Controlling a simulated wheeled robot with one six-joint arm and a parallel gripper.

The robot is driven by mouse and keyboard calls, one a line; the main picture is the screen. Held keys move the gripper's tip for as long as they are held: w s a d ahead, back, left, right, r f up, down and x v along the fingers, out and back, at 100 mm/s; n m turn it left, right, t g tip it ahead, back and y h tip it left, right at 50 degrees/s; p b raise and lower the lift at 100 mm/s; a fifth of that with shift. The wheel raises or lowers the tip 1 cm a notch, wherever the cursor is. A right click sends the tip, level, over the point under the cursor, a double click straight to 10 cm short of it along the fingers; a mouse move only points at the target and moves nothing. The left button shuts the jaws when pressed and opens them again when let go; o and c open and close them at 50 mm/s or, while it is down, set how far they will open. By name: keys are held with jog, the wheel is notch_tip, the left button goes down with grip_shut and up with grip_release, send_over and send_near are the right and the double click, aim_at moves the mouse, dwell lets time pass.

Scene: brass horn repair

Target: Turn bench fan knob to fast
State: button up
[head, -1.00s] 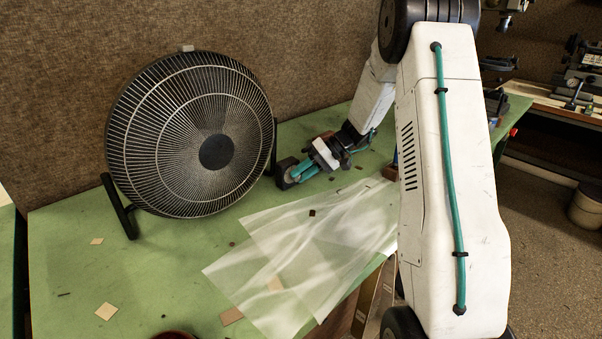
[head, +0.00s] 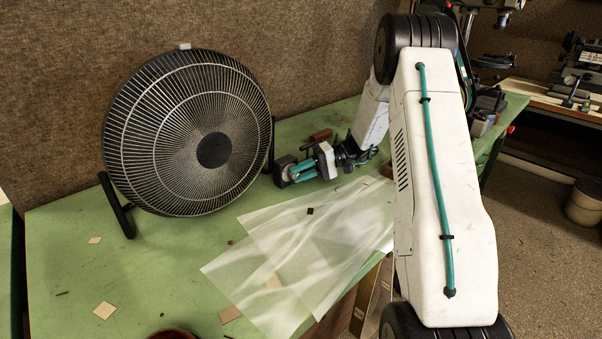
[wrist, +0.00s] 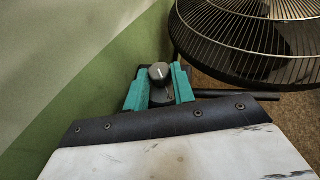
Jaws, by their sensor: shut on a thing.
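The bench fan (head: 180,135) stands on the green bench against the brown panel, its round black grille facing forward. A small dark control box (head: 284,170) sits beside the fan's right foot. In the wrist view its round dark knob (wrist: 159,72) shows a white pointer line. My gripper (head: 290,174) reaches the box from the right, low over the bench. In the wrist view my gripper (wrist: 158,84) has its teal fingers on both sides of the knob, shut on it. Any speed markings around the knob are too small to read.
Translucent sheets (head: 310,250) lie across the bench in front of the gripper. A small tan square (head: 105,310) and other scraps lie on the green bench top (head: 70,250). A reddish-brown block (head: 320,136) lies behind my wrist. The front left of the bench is mostly clear.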

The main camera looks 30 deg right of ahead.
jog(key=shift+f, duration=0.1)
jog(key=o, duration=1)
jog(key=shift+r, duration=0.45)
notch_tip(320, 180, up, 3)
jog(key=shift+f, duration=0.1)
jog(key=s+a, duration=0.1)
jog(key=s, duration=0.7)
jog(key=s+a+r, duration=0.1)
jog(key=s+a, duration=0.1)
jog(key=s, duration=0.5)
jog(key=shift+s+a+r, duration=0.2)
jog(key=shift+s+a, duration=0.05)
jog(key=shift+s, duration=0.15)
